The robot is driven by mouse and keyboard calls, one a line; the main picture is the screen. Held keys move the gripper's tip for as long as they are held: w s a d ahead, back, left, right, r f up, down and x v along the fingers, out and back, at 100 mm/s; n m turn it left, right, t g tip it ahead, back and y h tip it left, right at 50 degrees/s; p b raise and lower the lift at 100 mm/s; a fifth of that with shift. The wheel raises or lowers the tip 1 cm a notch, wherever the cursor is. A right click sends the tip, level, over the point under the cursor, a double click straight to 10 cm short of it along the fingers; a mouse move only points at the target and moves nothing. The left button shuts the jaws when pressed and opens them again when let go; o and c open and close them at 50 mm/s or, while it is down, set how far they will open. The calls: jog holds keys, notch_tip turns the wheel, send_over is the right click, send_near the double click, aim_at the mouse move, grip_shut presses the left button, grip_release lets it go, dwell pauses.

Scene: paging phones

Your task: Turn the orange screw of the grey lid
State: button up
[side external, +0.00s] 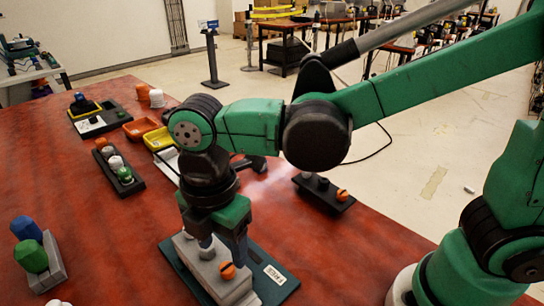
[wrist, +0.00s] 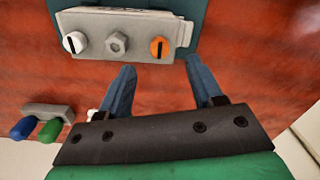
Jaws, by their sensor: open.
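The grey lid (side external: 237,290) lies on a dark teal plate (side external: 283,282) on the red table. In the wrist view the grey lid (wrist: 100,20) carries a white slotted screw (wrist: 74,42), a hex nut (wrist: 117,45) and the orange screw (wrist: 160,48). The orange screw's dark slot looks upright in that view.
A block with blue and green knobs (side external: 60,272) stands at the left. A dark strip with an orange knob (side external: 330,198) lies behind my gripper. Another strip with white and green knobs (side external: 119,166), plus an orange tray (side external: 140,127) and yellow tray (side external: 157,139), are farther back.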

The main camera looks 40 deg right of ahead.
aim_at(226, 267)
jog(key=shift+f, duration=2.35)
grip_shut()
